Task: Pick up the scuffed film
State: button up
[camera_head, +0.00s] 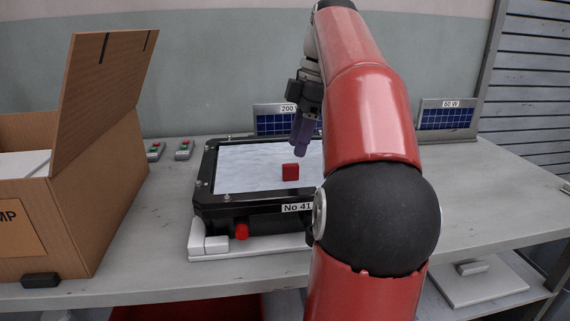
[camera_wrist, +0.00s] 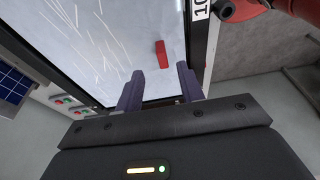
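The scuffed film (camera_head: 245,168) is a pale sheet lying in the black frame of the housing (camera_head: 208,190) marked No 41. In the wrist view the film (camera_wrist: 110,40) shows many light scratches. A small red block (camera_head: 290,172) is on the film; it also shows in the wrist view (camera_wrist: 162,54). My gripper (camera_head: 300,132) is above the film toward its back, with purple fingers pointing down. In the wrist view the gripper (camera_wrist: 160,88) has its fingers apart with nothing between them. My arm hides the housing's right side.
An open cardboard box (camera_head: 100,190) stands at the left with its flap raised. Solar panels marked 200 (camera_head: 272,124) and 60 W (camera_head: 447,118) stand at the back. The grey table (camera_head: 480,195) is clear at the right.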

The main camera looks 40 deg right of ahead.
aim_at(292, 164)
jog(key=shift+s+f, duration=0.1)
jog(key=shift+f, duration=0.15)
jog(key=shift+a+f, duration=0.1)
jog(key=shift+f, duration=0.2)
jog(key=b+x, duration=0.1)
jog(key=x, duration=0.3)
jog(key=shift+a+f, duration=0.15)
jog(key=shift+f, duration=0.1)
grip_shut()
